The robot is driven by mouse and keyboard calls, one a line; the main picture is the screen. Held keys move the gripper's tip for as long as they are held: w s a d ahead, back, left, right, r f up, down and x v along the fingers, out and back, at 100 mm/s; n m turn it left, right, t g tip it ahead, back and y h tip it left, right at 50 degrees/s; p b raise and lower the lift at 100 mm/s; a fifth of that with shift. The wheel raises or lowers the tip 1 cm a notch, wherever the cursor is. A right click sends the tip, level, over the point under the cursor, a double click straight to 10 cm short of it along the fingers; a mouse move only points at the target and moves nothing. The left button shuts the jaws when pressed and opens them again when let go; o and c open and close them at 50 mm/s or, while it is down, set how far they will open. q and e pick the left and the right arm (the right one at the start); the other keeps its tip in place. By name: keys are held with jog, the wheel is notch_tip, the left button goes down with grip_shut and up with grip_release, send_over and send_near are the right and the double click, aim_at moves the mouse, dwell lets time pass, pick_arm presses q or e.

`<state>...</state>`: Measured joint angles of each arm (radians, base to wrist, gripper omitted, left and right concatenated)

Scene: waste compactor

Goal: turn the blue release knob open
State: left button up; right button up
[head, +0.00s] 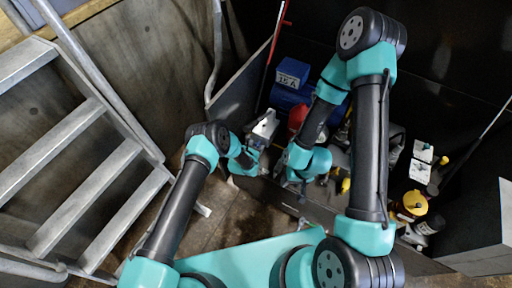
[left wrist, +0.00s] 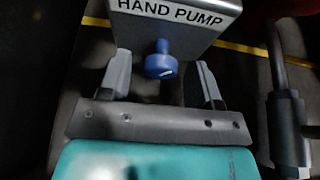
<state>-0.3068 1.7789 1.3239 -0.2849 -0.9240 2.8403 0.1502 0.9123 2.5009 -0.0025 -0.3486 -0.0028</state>
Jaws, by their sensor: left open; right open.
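The blue release knob (left wrist: 161,62) sticks out from the front of a grey metal box labelled HAND PUMP (left wrist: 176,14) in the left wrist view. My left gripper (left wrist: 163,82) is open, with one finger on each side of the knob and visible gaps to both. In the head view my left gripper (head: 255,150) is close to the grey pump box (head: 265,126); the knob cannot be made out there. My right gripper (head: 303,182) is lower and to the right in the head view, partly hidden by its own arm, and apart from the pump box.
A blue box (head: 292,73) and a red-handled rod (head: 276,45) are behind the pump. Yellow-capped parts (head: 410,204) and white labelled boxes (head: 422,151) are at the right. Metal stairs (head: 75,160) fill the left. Dark walls enclose the machinery.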

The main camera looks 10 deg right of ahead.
pick_arm(q)
jog(key=shift+c, duration=0.5)
jog(key=c, duration=0.8)
jog(key=shift+s+d+m+t+y, duration=0.1)
jog(key=shift+m+t+y, duration=0.4)
jog(key=shift+m, duration=0.5)
jog(key=shift+m+t+y, duration=0.4)
jog(key=shift+m+y, duration=0.1)
jog(key=shift+m, duration=0.5)
jog(key=o, duration=0.9)
